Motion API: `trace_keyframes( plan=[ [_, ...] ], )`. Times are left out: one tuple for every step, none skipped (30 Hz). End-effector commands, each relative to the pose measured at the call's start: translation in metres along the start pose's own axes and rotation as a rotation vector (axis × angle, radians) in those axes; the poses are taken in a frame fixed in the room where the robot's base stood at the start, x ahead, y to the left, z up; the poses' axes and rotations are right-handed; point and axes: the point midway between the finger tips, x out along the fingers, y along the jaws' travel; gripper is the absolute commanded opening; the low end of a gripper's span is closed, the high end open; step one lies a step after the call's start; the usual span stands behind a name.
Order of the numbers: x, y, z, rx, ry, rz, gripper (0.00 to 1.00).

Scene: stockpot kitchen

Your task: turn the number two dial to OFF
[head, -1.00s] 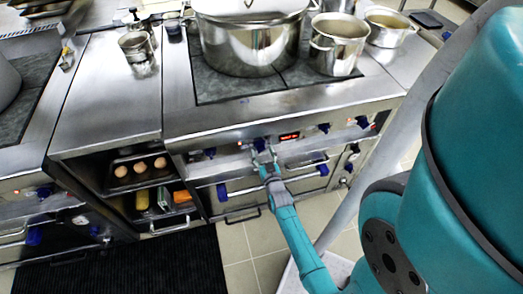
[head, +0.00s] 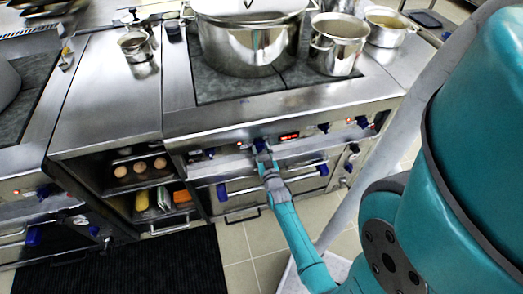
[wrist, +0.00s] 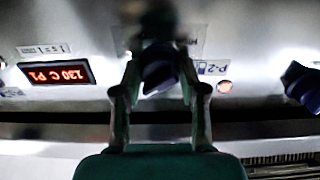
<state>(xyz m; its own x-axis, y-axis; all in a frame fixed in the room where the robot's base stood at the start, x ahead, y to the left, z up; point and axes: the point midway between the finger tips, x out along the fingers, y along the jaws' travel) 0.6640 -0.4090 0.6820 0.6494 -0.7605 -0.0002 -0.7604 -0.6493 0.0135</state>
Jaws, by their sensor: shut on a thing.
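The dark blue dial (wrist: 158,72) sits on the stove's front panel, beside an upside-down label reading P-2 (wrist: 212,68). In the head view the dial (head: 259,143) is mostly hidden by my fingers. My gripper (head: 263,152) reaches the panel from below and is shut on the dial. In the wrist view my gripper (wrist: 160,84) has one finger on each side of the knob. The knob's pointer and its OFF mark cannot be read clearly.
A red display (wrist: 58,73) reads 130 C P1, upside down. Another blue dial (wrist: 303,87) is at the right in the wrist view. A blue-ended oven handle (head: 272,181) runs below the panel. A large stockpot (head: 250,42) stands on the cooktop.

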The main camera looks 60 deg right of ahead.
Motion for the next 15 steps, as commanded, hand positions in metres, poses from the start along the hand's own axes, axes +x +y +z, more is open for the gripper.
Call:
trace_keyframes(
  plan=[
    [0.0001,0.0001,-0.0002,-0.011,0.000,0.000,0.07],
    [0.0001,0.0002,-0.0002,-0.019,0.000,0.000,0.07],
    [0.0002,0.0002,-0.0002,-0.032,0.000,0.000,0.07],
    [0.0002,0.0002,-0.0002,-0.045,0.000,0.000,0.07],
    [0.0002,0.0002,-0.0002,-0.059,0.000,0.000,0.07],
    [0.0002,0.0003,-0.0002,-0.081,0.000,0.000,0.07],
    [0.0002,0.0003,-0.0003,-0.098,0.000,0.000,0.07],
    [0.0002,0.0004,-0.0003,-0.119,0.000,0.000,0.07],
    [0.0002,0.0004,-0.0003,-0.147,0.000,0.000,0.07],
    [0.0002,0.0005,-0.0003,-0.170,0.000,0.000,0.07],
    [0.0002,0.0005,-0.0003,-0.195,0.000,0.000,0.07],
    [0.0002,0.0006,-0.0003,-0.229,0.000,0.000,0.07],
    [0.0002,0.0006,-0.0004,-0.257,0.001,0.000,0.07],
    [0.0002,0.0007,-0.0004,-0.285,0.001,0.000,0.07],
    [0.0002,0.0007,-0.0004,-0.322,0.001,0.000,0.07]
  ],
)
